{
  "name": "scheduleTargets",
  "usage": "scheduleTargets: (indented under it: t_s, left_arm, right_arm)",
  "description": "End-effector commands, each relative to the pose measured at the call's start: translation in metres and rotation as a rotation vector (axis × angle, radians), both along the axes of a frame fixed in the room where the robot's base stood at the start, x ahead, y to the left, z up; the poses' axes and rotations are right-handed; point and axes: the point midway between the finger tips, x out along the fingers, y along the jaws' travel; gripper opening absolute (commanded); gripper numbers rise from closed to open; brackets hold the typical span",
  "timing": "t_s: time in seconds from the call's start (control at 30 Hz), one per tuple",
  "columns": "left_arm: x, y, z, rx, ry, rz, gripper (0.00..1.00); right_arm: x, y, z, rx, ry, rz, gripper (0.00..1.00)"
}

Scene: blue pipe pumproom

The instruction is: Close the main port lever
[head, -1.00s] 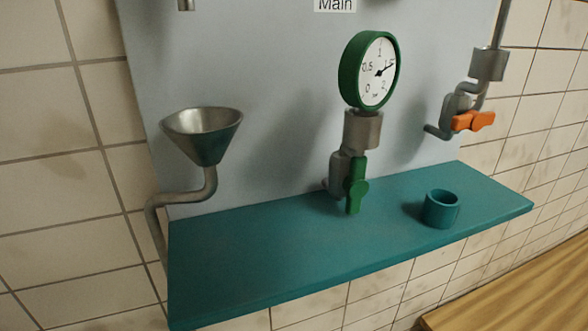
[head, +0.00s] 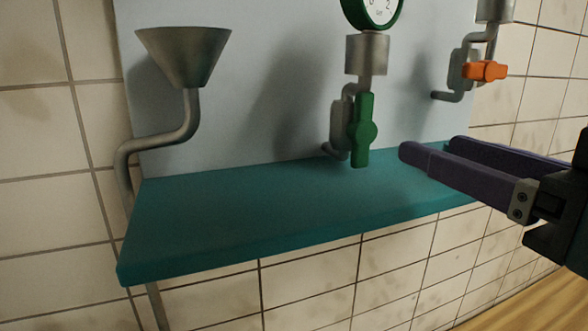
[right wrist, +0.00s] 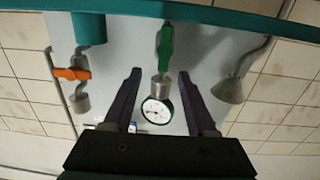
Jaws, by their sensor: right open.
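The green lever (head: 363,130) stands upright, in line with the vertical pipe below the pressure gauge (head: 375,10), which the top edge cuts off in the head view. In the upside-down right wrist view, the lever (right wrist: 165,46) and the whole gauge (right wrist: 157,110) show. My right gripper (head: 430,148) is open and empty, to the right of the lever in the head view and apart from it. In the right wrist view its fingers (right wrist: 160,72) are spread, with the lever beyond and between them. My left gripper is not in view.
A teal shelf (head: 220,215) runs below the lever. A metal funnel (head: 185,55) on a bent pipe is at left. An orange lever (head: 485,70) lies crosswise at right. A teal cup (right wrist: 88,28) shows in the right wrist view; my gripper covers its place in the head view.

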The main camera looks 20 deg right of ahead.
Motion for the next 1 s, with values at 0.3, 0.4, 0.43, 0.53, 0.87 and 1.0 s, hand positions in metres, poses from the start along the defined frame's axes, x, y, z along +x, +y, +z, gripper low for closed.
scheduleTargets:
  t_s: [0.3, 0.4, 0.43, 0.53, 0.87, 1.0]
  left_arm:
    - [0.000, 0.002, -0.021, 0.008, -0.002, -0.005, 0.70]
    - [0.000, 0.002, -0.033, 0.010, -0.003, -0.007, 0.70]
    - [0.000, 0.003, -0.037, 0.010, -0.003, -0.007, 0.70]
    - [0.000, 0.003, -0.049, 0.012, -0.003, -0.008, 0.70]
    - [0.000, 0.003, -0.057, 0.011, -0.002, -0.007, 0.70]
    - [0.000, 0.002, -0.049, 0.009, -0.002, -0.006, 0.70]
  right_arm:
    - [0.019, 0.007, 0.002, 0.008, -0.039, 0.033, 0.57]
    - [0.030, 0.008, 0.001, 0.007, -0.038, 0.031, 0.57]
    - [0.033, 0.008, 0.000, 0.009, -0.038, 0.031, 0.57]
    - [0.042, 0.009, 0.000, 0.010, -0.037, 0.030, 0.57]
    - [0.079, 0.011, 0.007, 0.006, -0.027, 0.026, 0.57]
    - [0.093, 0.012, 0.007, 0.009, -0.025, 0.027, 0.57]
